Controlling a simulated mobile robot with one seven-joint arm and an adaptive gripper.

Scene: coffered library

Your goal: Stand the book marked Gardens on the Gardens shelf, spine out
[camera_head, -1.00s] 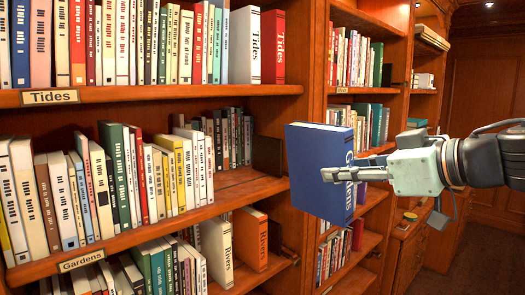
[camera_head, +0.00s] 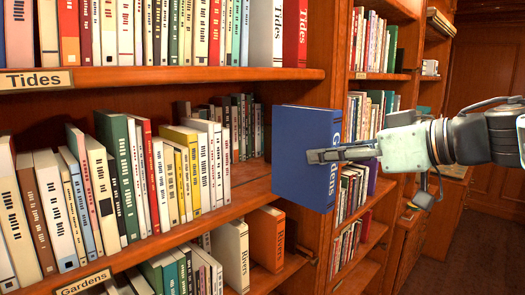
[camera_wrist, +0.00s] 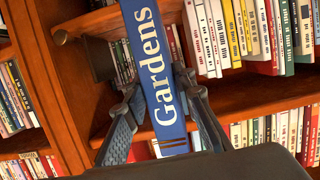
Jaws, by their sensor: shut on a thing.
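The blue book marked Gardens (camera_head: 302,150) is upright in front of the bookcase's right upright. Its lettered spine faces right, toward my gripper (camera_head: 345,155). My gripper is shut on the book near its spine, and the wrist view shows the spine (camera_wrist: 155,75) between both fingers. The Gardens shelf (camera_head: 238,205), with its label (camera_head: 83,283) at the lower left, is the middle shelf. A row of books fills its left and middle part. A bare stretch of board shows at its right end, partly hidden behind the held book.
The Tides shelf (camera_head: 200,75) is above, with a white and a red Tides book at its right. Below are a white Rivers book (camera_head: 231,252) and an orange one (camera_head: 266,238). The upright (camera_head: 335,60) divides this bay from another filled bay on the right.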

